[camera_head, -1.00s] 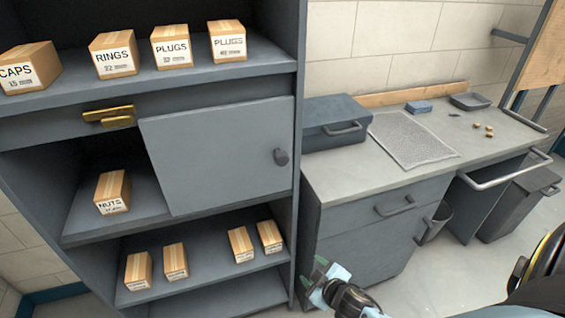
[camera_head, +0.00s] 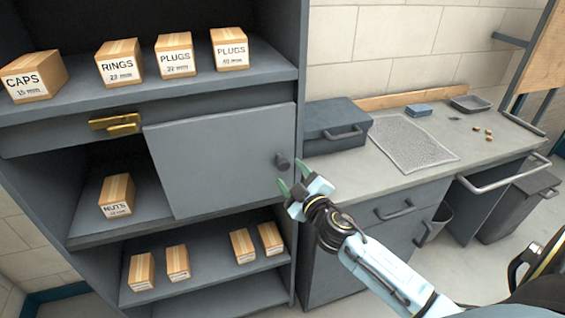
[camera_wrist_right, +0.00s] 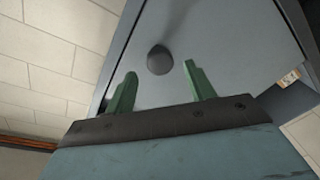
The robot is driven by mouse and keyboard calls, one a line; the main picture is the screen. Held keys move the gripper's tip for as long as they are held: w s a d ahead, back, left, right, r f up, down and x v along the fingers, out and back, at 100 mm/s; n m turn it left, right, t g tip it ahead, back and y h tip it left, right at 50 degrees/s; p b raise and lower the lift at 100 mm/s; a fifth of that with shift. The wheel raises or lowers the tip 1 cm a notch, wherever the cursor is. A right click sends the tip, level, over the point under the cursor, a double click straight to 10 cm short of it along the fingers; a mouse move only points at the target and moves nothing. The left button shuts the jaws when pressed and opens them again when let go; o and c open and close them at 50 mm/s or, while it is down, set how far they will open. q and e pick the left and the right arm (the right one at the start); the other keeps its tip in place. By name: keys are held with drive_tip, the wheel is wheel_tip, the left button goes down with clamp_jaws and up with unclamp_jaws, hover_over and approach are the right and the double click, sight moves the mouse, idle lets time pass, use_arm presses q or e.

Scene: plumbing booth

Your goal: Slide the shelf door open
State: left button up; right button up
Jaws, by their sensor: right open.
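The grey sliding shelf door (camera_head: 222,160) covers the right part of the cabinet's middle compartment; the left part is open. Its dark round knob (camera_head: 282,161) is near the door's right edge. My right gripper (camera_head: 291,178) is open and empty, with green fingertips just below and right of the knob in the head view. In the right wrist view, the knob (camera_wrist_right: 159,60) lies ahead, between the lines of the two spread fingers (camera_wrist_right: 160,88) and beyond their tips. I see no contact. My left gripper is not in view.
A box marked NUTS (camera_head: 116,195) stands in the open left part of the compartment. A brass latch (camera_head: 115,123) is above it. The counter (camera_head: 350,176) with a grey toolbox (camera_head: 337,124) adjoins the cabinet on the right. Boxes stand on the shelves above and below.

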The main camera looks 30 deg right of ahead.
sight(284, 167)
drive_tip(key=w, duration=0.5)
drive_tip(key=shift+w+d, duration=0.3)
drive_tip(key=shift+w, duration=0.05)
clamp_jaws()
